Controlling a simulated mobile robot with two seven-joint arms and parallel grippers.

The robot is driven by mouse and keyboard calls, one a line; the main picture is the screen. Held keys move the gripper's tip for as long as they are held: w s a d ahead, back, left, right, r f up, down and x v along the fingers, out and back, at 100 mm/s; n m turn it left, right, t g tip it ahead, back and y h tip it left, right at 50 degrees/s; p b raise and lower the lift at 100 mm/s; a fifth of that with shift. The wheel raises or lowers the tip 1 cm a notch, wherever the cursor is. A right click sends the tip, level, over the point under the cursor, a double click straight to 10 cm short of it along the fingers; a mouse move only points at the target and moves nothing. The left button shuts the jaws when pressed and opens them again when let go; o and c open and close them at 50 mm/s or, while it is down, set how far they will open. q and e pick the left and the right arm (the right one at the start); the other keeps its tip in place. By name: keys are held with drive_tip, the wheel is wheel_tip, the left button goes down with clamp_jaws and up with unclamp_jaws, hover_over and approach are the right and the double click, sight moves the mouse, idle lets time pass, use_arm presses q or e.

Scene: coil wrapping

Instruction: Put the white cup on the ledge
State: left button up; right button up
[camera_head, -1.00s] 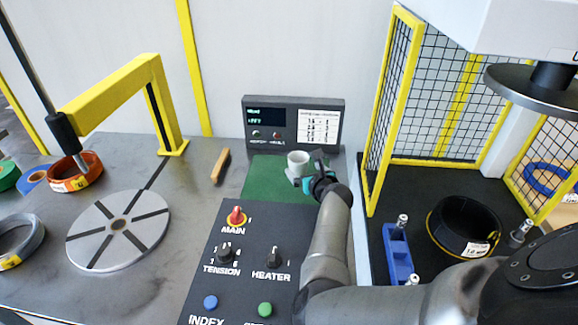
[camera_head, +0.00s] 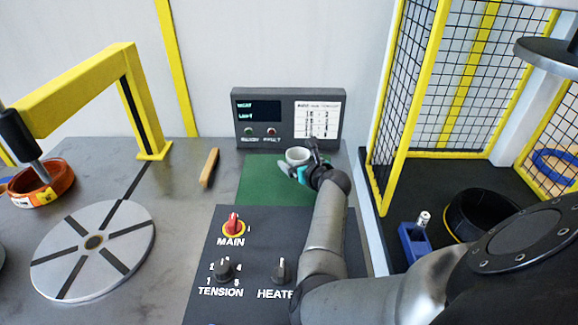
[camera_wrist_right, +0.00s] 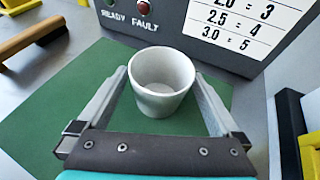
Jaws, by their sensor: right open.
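The white cup (camera_head: 297,155) stands upright at the back of the green mat (camera_head: 262,182), just in front of the grey display box. In the right wrist view the cup (camera_wrist_right: 161,82) is empty, with its round opening facing up. My right gripper (camera_head: 296,170) is at the cup. In the right wrist view its open fingers (camera_wrist_right: 161,90) are on either side of the cup, with the cup between their tips. I cannot tell whether either finger touches it. The ledge cannot be singled out for certain. My left gripper is not in view.
The display box (camera_head: 288,118) rises right behind the cup. A wooden-handled tool (camera_head: 209,167) lies left of the mat. The control panel (camera_head: 252,250) with knobs is in front. A yellow-framed mesh cage (camera_head: 430,100) stands to the right. A slotted disc (camera_head: 93,250) and yellow arm are left.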

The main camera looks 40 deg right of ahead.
drive_tip(key=shift+w+d+f, duration=0.1)
drive_tip(key=shift+w+f, duration=0.1)
drive_tip(key=shift+w, duration=0.2)
drive_tip(key=shift+r, duration=0.15)
drive_tip(key=shift+s, duration=0.25)
drive_tip(key=shift+c, duration=0.4)
drive_tip(key=c, duration=1.3)
use_arm(q)
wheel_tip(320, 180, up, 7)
drive_tip(key=p, duration=0.7)
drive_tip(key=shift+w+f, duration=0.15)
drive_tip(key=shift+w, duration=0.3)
use_arm(e)
drive_tip(key=shift+r, duration=10.05)
drive_tip(key=shift+c, duration=0.2)
